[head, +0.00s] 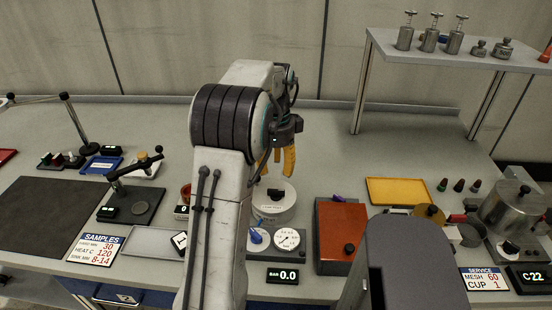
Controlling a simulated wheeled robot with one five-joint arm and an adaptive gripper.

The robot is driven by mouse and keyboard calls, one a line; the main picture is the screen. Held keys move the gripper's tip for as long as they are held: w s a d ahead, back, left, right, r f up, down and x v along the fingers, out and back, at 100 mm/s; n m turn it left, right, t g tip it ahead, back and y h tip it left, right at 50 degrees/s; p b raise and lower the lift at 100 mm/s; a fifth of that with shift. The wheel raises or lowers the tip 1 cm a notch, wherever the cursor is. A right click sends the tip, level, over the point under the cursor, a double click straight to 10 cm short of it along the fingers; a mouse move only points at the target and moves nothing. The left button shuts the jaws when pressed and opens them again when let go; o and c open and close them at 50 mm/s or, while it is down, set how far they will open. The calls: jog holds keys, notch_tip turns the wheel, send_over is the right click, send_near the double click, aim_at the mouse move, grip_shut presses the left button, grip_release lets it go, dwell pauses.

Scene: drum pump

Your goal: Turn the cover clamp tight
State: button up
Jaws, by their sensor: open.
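My gripper (277,168) has yellow fingers that point down, standing apart and empty. It is above the white round drum (280,208) in the middle of the bench. A small dark knob (274,194) sits on the drum's light top, below the fingers, and looks like the cover clamp. A label beside the knob is too small to read. The fingers appear apart from the knob, though the gap is hard to judge. My arm hides the drum's left side.
A red-orange box (341,235) stands close on the right. A yellow tray (397,191) lies farther right. A raised shelf (450,52) holds metal weights at the back right.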

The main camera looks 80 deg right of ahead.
jog(key=shift+r, duration=1.15)
